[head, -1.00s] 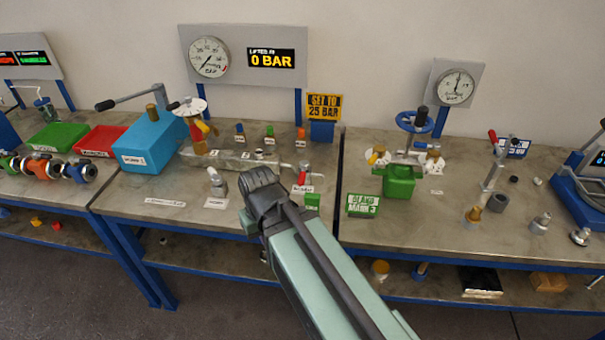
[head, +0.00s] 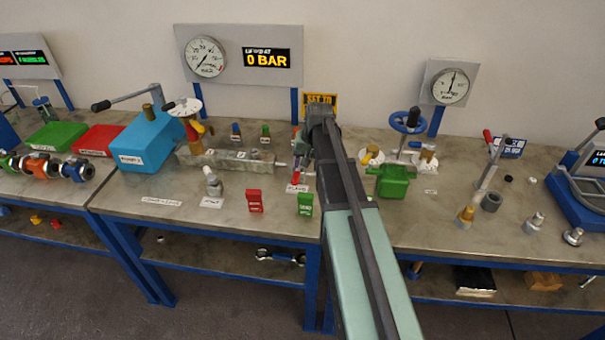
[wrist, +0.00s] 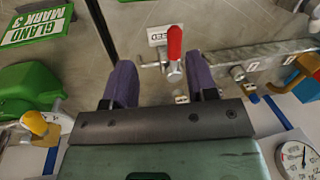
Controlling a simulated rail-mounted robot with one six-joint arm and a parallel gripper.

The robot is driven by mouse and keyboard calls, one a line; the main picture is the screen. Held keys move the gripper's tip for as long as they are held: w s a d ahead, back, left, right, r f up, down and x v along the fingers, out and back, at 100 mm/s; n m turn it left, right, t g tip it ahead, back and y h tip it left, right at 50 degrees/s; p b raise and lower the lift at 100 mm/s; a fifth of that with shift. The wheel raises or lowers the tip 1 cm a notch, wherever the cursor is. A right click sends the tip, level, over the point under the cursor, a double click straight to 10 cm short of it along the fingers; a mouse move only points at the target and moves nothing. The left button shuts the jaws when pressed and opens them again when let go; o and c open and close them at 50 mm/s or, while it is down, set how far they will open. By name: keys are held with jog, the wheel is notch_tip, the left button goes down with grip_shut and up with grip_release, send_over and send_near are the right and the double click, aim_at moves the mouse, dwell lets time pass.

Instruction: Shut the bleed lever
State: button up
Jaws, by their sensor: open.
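The bleed lever has a red grip (wrist: 174,45) and shows in the wrist view just beyond my fingertips, beside a white label (wrist: 160,36). In the head view its red part (head: 295,177) shows just left of my arm, above its label (head: 297,188); the rest is partly hidden. My gripper (wrist: 160,66) is open, with two purple-grey fingers apart and nothing held. The red grip appears between the fingers, closer to the right one; I cannot tell the height gap. In the head view my gripper (head: 320,118) is over the right end of the steel manifold (head: 235,161).
A green block (head: 393,180) and a blue handwheel (head: 407,122) stand right of my arm. A red tag (head: 255,201) and a green tag (head: 305,204) stand at the front. A blue pump box (head: 150,142) is left. The display reads 0 BAR (head: 267,58).

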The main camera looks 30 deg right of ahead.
send_near(297, 176)
jog(key=d, duration=0.2)
jog(key=shift+m+t+y, duration=0.3)
jog(key=shift+m, duration=0.4)
jog(key=b+x, duration=0.3)
jog(key=a+b+x, duration=0.1)
jog(key=b+x, duration=0.6)
jog(key=b, duration=0.1)
jog(key=shift+s+a+f, duration=0.15)
jog(key=shift+s+a, duration=0.1)
jog(key=shift+a, duration=0.05)
jog(key=shift+r, duration=0.2)
jog(key=shift+c, duration=0.3)
grip_shut()
